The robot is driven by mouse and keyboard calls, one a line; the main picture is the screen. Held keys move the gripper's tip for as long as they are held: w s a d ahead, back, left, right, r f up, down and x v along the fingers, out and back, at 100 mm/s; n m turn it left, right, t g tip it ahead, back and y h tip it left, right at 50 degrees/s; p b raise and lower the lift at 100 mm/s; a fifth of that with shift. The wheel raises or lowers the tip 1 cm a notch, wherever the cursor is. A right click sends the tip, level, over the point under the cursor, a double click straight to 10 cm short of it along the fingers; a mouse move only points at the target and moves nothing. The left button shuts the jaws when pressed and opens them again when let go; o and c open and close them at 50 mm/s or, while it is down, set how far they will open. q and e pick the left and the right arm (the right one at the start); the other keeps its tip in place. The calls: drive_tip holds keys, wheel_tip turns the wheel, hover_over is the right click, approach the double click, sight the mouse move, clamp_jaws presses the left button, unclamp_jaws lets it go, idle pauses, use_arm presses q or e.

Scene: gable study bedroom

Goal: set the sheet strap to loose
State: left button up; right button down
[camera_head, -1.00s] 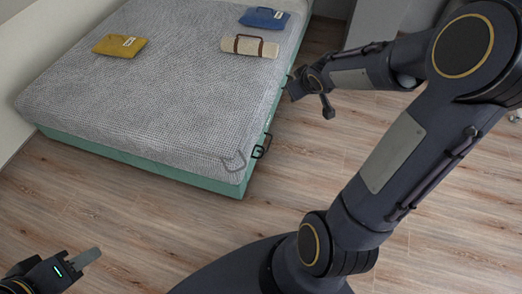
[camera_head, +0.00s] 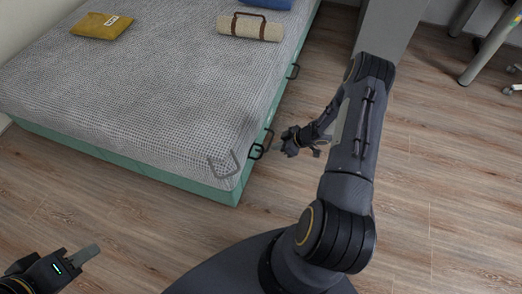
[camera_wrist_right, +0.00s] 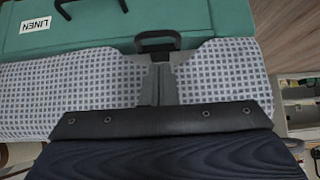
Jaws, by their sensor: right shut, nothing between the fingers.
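A grey U-shaped loop (camera_head: 222,166) lies on the near corner of the grey woven mattress cover (camera_head: 130,110). A black handle-like loop (camera_head: 257,152) stands out from the bed's green side by that corner. I cannot tell which of them is the sheet strap. My right gripper (camera_head: 279,146) is shut and empty, just right of the black loop. In the right wrist view its grey fingers (camera_wrist_right: 158,84) point at a black handle (camera_wrist_right: 158,41) on the green side; contact is unclear. Part of my left gripper (camera_head: 85,255) shows at lower left, away from the bed; its jaw state is unclear.
Another black handle (camera_head: 293,71) is further back on the bed's side. A yellow pouch (camera_head: 101,26), a beige roll (camera_head: 250,27) and a blue item (camera_head: 264,3) lie on the bed. A LINEN label (camera_wrist_right: 36,25) is on the green side. Wooden floor (camera_head: 110,230) is clear.

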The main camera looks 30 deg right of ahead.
drive_tip(key=b+x, duration=0.3)
drive_tip(key=x, duration=0.7)
drive_tip(key=shift+b, duration=0.35)
drive_tip(key=shift+r, duration=0.1)
drive_tip(key=s+d, duration=0.5)
drive_tip(key=shift+s, duration=0.4)
drive_tip(key=shift+d, duration=0.1)
